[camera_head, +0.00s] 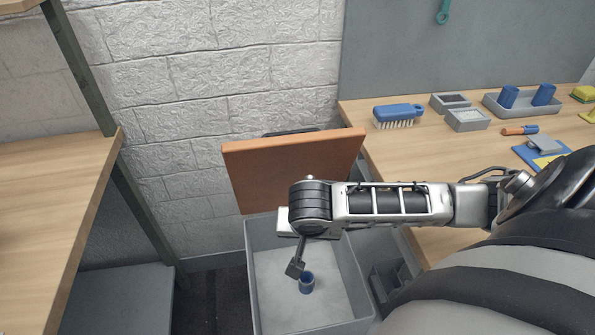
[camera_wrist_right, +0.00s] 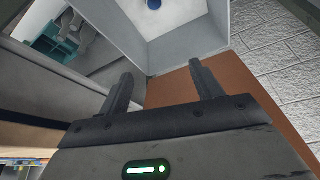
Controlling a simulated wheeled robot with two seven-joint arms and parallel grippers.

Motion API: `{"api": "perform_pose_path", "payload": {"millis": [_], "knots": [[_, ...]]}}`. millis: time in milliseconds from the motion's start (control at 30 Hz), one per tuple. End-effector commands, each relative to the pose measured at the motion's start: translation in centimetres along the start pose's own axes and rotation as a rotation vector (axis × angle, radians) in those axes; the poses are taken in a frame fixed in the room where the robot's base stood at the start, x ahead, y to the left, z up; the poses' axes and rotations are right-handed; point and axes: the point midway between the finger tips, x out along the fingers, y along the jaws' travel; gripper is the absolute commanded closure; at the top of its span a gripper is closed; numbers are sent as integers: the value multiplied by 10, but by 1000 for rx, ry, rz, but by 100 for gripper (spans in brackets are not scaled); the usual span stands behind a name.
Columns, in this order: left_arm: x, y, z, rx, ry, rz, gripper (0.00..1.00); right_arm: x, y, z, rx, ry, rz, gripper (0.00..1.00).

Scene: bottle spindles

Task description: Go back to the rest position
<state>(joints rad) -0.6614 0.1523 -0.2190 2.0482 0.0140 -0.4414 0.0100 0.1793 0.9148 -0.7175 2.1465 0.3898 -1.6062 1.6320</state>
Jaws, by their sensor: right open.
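My right arm reaches in from the right in the head view. My right gripper (camera_head: 296,262) is above a grey bin (camera_head: 254,285), pointing down. In the right wrist view the gripper (camera_wrist_right: 162,80) has its two fingers spread apart with nothing between them. A small blue cup-like spindle (camera_head: 306,284) is in the bin, on its pale floor, below and apart from the fingers. It also shows as a blue spot (camera_wrist_right: 154,4) at the top of the wrist view. My left gripper is not in view.
An orange-brown panel (camera_head: 250,170) stands at the bin's back, close behind my wrist. A wooden workbench (camera_head: 385,150) at right holds a blue brush (camera_head: 398,115), small grey boxes and a tray (camera_head: 522,111) with two blue spindles. A wooden shelf (camera_head: 50,190) is at left.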

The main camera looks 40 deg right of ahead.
Motion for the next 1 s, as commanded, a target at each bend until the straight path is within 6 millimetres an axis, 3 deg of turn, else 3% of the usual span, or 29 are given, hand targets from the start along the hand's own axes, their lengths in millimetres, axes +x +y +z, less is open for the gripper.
{"api": "perform_pose_path", "payload": {"millis": [200,767,867,1000], "knots": [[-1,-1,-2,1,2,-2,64,-21,0,0,1,0,0,35],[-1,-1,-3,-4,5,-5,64,-21,-2,4,-11,-8,-11,35],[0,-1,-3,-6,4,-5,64,-15,-19,23,-84,-46,-93,35],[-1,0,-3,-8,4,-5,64,-5,-63,76,-293,-89,-359,35]]}}
